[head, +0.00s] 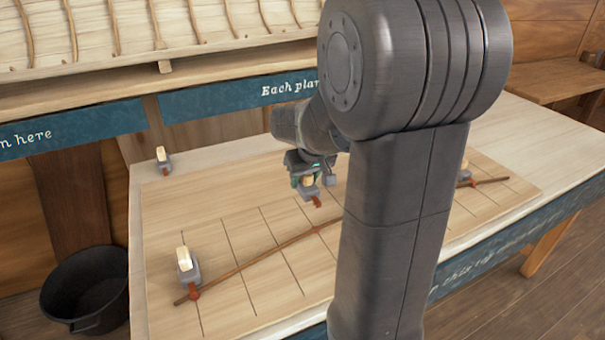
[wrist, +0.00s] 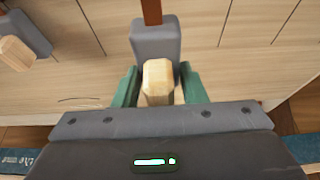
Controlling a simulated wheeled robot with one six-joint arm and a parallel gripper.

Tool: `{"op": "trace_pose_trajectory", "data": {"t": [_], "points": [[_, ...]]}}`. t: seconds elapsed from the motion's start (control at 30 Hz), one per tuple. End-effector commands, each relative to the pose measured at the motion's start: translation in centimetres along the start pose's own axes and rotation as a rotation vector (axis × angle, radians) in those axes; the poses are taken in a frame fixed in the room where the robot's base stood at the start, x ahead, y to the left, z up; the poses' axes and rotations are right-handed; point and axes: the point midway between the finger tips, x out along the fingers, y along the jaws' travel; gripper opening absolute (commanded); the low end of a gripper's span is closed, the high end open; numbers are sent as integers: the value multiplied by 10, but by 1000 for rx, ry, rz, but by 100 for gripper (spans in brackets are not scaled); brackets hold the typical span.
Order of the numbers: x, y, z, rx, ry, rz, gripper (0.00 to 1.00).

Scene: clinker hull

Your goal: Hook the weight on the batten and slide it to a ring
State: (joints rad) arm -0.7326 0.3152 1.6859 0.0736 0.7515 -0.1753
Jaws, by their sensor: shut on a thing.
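My gripper (wrist: 158,92) is shut on the wooden handle of a grey weight (wrist: 155,42) in the wrist view. A red-brown hook reaches out from the weight's front. In the head view this held weight (head: 308,189) hangs above the board, behind the batten, and looks clear of it. The thin brown batten (head: 262,256) runs across the board. A second weight (head: 187,266) stands at the batten's left end with its hook at the batten. Another weight (head: 464,173) is near its right end. The middle of the batten is hidden by my arm. I cannot make out any ring.
Another weight (head: 163,159) stands at the board's back left corner. The pale board (head: 205,215) has dark cross lines and is otherwise clear on the left. A black bucket (head: 85,290) is on the floor at left. A planked hull (head: 120,30) is behind.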

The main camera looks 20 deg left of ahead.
Motion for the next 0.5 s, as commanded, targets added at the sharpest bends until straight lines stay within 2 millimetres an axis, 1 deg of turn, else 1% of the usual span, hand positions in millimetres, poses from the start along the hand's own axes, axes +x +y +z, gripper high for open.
{"op": "trace_pose_trajectory", "data": {"t": [0.5], "points": [[50, 0, 20, 0, 2, 1, 0]]}}
